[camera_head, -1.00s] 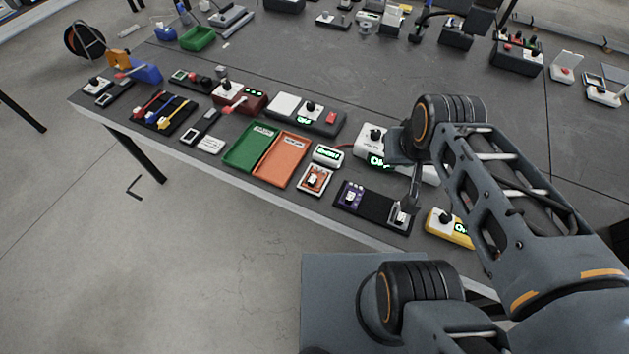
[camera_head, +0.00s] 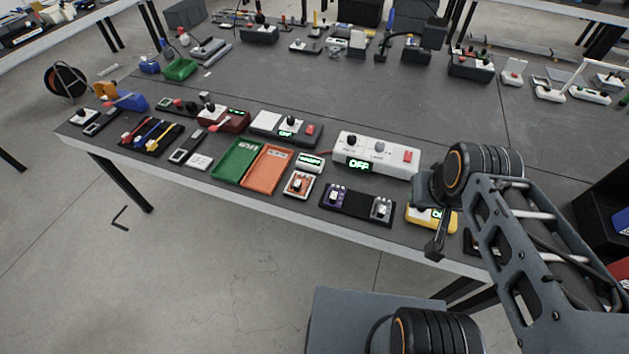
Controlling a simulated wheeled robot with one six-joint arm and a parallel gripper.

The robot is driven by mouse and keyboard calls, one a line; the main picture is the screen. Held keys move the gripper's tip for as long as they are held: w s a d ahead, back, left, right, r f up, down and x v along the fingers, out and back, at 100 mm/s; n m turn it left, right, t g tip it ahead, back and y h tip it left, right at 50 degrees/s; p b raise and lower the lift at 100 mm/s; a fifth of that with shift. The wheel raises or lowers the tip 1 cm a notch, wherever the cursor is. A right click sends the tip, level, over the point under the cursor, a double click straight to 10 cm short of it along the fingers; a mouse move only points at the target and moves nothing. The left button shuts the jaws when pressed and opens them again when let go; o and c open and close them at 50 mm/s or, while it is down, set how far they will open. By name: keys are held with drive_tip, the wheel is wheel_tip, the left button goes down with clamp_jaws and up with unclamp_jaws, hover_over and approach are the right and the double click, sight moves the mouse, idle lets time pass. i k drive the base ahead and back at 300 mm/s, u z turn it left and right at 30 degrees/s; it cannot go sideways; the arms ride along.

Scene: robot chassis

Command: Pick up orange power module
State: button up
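A small orange module (camera_head: 299,184) sits in a white square holder near the table's front edge, just right of the orange tray. My gripper (camera_head: 436,249) is to the right of it, at the table's front edge in front of the yellow device. The gripper is well apart from the orange module. It is small and dark in this view, and its fingers cannot be made out clearly. I see nothing held in it.
A green tray (camera_head: 236,159) and an orange tray (camera_head: 268,169) lie left of the module. A small white display (camera_head: 310,163) stands behind it. A black base (camera_head: 357,203) with a purple module, and a yellow device (camera_head: 418,216), lie between it and my gripper.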

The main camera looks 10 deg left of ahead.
sight(300, 183)
drive_tip(key=z, duration=0.15)
drive_tip(key=i, duration=0.55)
drive_tip(key=u, duration=3.35)
